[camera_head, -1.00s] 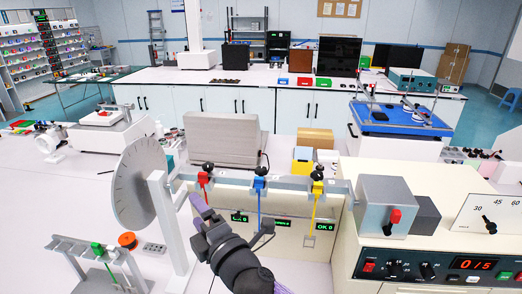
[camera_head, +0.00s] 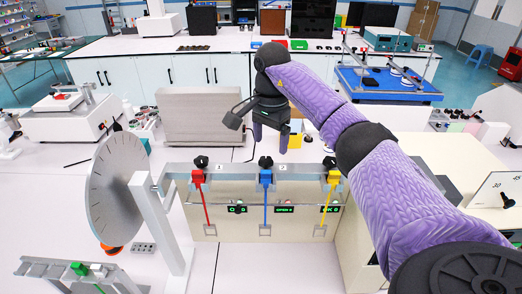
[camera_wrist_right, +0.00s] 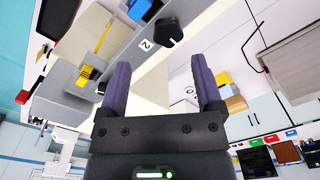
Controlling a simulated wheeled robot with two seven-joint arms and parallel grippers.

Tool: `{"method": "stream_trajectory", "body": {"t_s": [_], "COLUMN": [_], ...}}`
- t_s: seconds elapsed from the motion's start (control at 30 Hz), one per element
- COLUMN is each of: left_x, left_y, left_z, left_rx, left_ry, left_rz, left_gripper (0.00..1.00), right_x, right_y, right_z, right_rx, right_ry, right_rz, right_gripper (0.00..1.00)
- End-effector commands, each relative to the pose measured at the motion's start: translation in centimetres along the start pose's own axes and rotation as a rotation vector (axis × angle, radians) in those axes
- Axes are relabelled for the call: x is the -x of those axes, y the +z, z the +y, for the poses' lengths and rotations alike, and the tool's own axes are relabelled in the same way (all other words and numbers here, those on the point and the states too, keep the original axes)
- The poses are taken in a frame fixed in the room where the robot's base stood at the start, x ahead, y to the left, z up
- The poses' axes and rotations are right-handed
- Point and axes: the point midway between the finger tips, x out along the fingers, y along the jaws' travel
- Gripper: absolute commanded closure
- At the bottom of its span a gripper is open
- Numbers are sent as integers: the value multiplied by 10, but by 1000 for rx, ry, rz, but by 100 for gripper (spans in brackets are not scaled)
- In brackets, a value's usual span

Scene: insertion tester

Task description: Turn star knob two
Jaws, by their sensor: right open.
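A metal rail (camera_head: 230,176) carries three black star knobs above red, blue and yellow hanging clamps. Star knob two (camera_head: 265,162) is the middle one, above the blue clamp (camera_head: 266,181), with the label 2 to its right. In the right wrist view, a black knob (camera_wrist_right: 168,32) shows beside the label 2, ahead of the fingers. My right gripper (camera_head: 271,138) is open and empty, its purple fingers pointing down just above and behind the middle knob in the picture. The open fingers also show in the right wrist view (camera_wrist_right: 158,85), apart from the knob. My left gripper is out of view.
The red-clamp knob (camera_head: 200,162) and yellow-clamp knob (camera_head: 329,162) flank the middle one. A graduated disc (camera_head: 118,190) stands at the left. A grey box (camera_head: 205,115) stands behind the rail. My right arm covers much of the right side.

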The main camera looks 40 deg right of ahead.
Motion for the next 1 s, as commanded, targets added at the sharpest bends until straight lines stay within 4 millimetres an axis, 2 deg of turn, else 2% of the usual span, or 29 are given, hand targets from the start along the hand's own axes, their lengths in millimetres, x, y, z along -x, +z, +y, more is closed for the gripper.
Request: {"method": "stream_trajectory", "body": {"t_s": [0.1,0.2,0.27,0.4,0.57,0.9,0.97,1.0], "left_x": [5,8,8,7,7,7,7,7], "left_y": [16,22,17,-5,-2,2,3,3], "left_z": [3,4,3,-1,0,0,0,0], "left_rx": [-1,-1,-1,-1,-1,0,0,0], "left_ry": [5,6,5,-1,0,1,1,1], "left_rz": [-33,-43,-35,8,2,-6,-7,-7], "left_gripper": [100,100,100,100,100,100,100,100], "right_x": [-27,-41,-46,-51,-50,-50,-50,-50], "right_y": [1,2,2,1,2,2,1,1], "right_z": [-7,-11,-11,-11,-11,-11,-11,-11], "right_rx": [0,0,1,1,1,1,1,1], "right_ry": [7,7,7,5,4,3,4,3], "right_rz": [-7,-8,-7,-6,-6,-6,-6,-6], "right_gripper": [16,16,16,16,16,88,100,100]}}
